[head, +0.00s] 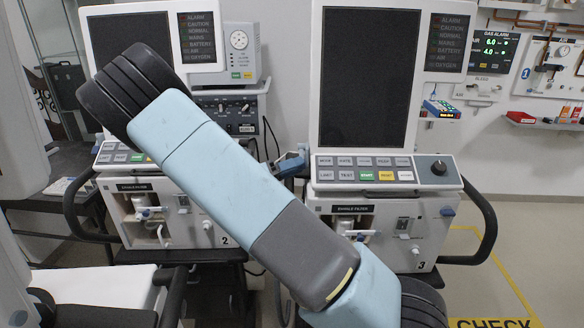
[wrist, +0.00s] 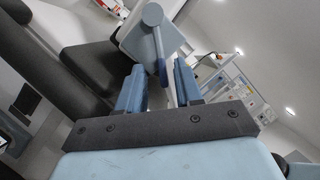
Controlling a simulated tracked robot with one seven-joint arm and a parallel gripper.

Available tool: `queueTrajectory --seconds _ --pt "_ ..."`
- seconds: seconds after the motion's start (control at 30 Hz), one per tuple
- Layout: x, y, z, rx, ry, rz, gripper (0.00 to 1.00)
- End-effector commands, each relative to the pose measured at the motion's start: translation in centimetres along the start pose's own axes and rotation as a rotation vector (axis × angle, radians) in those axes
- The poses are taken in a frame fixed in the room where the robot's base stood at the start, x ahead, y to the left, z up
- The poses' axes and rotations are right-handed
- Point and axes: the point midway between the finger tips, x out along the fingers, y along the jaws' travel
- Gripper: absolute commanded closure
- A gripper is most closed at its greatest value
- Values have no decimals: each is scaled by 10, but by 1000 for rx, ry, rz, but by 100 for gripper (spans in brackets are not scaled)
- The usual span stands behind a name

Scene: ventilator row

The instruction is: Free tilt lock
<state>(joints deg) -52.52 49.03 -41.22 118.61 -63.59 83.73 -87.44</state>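The tilt lock shows in the wrist view as a round grey hub (wrist: 152,14) with a blue lever (wrist: 160,48) hanging from it, on the side of a pale housing. My gripper (wrist: 159,69) is open. The lever's lower end appears between its two blue fingers, closer to the right one; I cannot tell whether it touches. In the head view my gripper (head: 290,161) is beside the left edge of ventilator 3 (head: 384,200), below its dark screen (head: 365,80). My arm partly hides it, and the lock is not clear there.
Ventilator 2 (head: 150,185) stands at the left, partly behind my arm. A narrow gap separates the two machines, with cables in it. Black handles (head: 485,225) stick out at their sides.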

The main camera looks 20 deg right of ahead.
Motion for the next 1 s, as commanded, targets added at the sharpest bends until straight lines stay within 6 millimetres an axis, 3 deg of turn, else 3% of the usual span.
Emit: queueTrajectory --seconds 0.4,0.77,1.0 --pt "7 0 0 0 0 1 65" --pt "7 0 0 0 0 1 98" --pt "7 1 0 -1 0 3 100"
